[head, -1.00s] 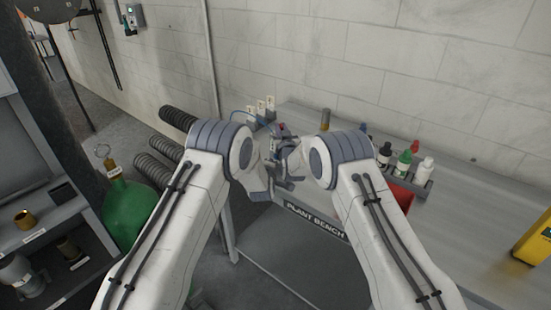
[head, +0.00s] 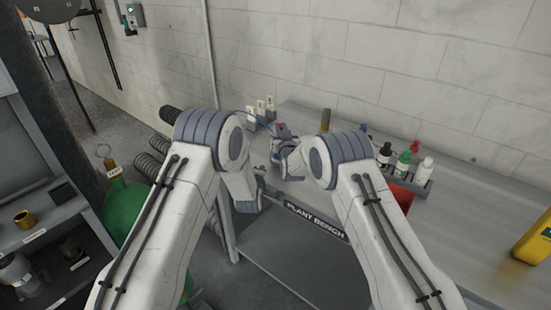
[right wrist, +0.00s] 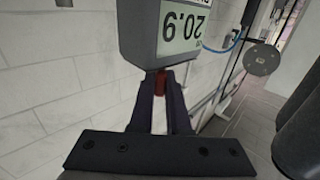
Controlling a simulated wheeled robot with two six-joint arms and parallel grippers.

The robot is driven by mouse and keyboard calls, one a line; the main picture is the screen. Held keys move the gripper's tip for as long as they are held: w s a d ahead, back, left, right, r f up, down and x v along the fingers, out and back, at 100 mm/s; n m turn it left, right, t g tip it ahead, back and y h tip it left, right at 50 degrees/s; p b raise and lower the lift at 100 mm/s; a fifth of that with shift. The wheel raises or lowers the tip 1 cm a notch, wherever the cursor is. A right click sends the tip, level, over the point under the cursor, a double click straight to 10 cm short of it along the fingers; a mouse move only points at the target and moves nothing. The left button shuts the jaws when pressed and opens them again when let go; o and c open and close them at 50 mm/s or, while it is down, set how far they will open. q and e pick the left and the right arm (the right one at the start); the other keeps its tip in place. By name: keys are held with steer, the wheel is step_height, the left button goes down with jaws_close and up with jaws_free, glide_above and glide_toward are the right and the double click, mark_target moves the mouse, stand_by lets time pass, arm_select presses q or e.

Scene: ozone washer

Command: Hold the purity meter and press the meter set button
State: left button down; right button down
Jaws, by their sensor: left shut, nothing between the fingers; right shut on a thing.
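The purity meter (right wrist: 168,35) is a grey box in the right wrist view, its display reading 20.9 upside down. My right gripper (right wrist: 160,88) is shut on it, with a small red part between the fingers at the meter's near end. In the head view the meter (head: 281,130) is small and partly hidden by my right gripper (head: 284,153), above the bench's left end. My left gripper (head: 266,188) is shut and empty, lower and left of the meter, apart from it. I cannot make out the set button.
The plant bench (head: 470,215) runs to the right below the white block wall. A rack of bottles (head: 423,187) and a red object (head: 400,196) stand on it. A yellow case (head: 535,240) is far right. A green tank (head: 130,208) and shelves (head: 40,235) are at left.

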stand_by(0.3)
steer(key=c, duration=0.8)
jaws_free()
